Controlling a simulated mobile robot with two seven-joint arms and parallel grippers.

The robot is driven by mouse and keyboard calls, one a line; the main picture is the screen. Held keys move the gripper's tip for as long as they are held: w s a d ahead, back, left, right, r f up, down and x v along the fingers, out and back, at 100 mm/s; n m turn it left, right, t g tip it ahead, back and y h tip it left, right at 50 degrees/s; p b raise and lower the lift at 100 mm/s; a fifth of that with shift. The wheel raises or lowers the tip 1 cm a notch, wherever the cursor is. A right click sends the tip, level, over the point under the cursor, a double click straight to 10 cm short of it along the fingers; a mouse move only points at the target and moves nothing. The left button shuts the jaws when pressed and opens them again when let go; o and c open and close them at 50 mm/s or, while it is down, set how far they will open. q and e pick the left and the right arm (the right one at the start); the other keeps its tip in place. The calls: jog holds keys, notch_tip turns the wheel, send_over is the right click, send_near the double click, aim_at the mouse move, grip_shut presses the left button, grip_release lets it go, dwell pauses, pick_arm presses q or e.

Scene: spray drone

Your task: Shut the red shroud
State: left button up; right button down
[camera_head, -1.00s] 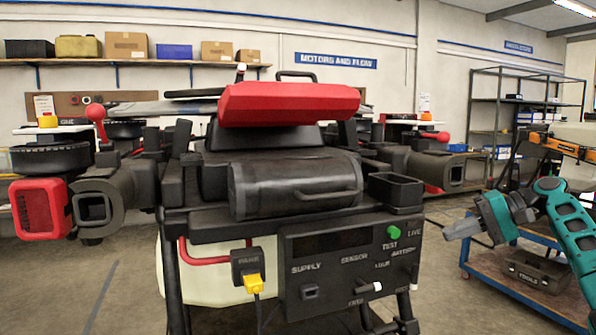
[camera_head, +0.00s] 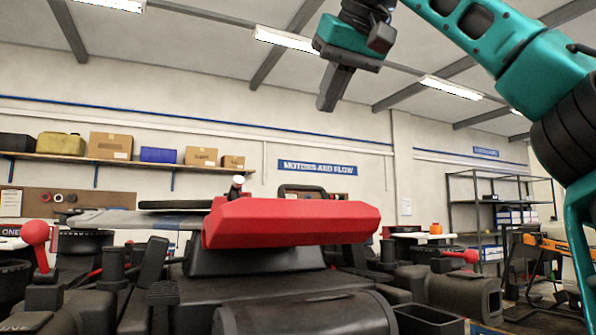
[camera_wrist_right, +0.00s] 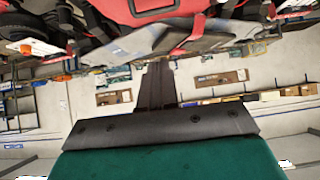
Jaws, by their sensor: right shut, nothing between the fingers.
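The red shroud (camera_head: 290,222) is a wide red cover on top of the dark drone body (camera_head: 260,290), in the middle of the head view. Its front face shows, with a dark block under it; its hinge is hidden. My right gripper (camera_head: 330,100) is shut and empty, pointing down, high over the shroud in the picture and apart from it. In the right wrist view, its closed fingers (camera_wrist_right: 157,75) point toward the drone, and a red part (camera_wrist_right: 150,10), likely the shroud, shows at the top edge. My left gripper is not in view.
A red-knobbed lever (camera_head: 35,235) stands at the left and another red knob (camera_head: 470,256) at the right. A black handle (camera_head: 303,191) rises behind the shroud. An open black bin (camera_head: 428,318) is at the front right.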

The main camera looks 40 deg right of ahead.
jog(key=x, duration=0.7)
jog(key=f+x, duration=0.1)
jog(key=x, duration=0.3)
jog(key=shift+s+a, duration=0.2)
jog(key=shift+s, duration=0.15)
jog(key=shift+f, duration=0.7)
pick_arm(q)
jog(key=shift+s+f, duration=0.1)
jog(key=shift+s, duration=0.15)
pick_arm(e)
jog(key=shift+f, duration=0.4)
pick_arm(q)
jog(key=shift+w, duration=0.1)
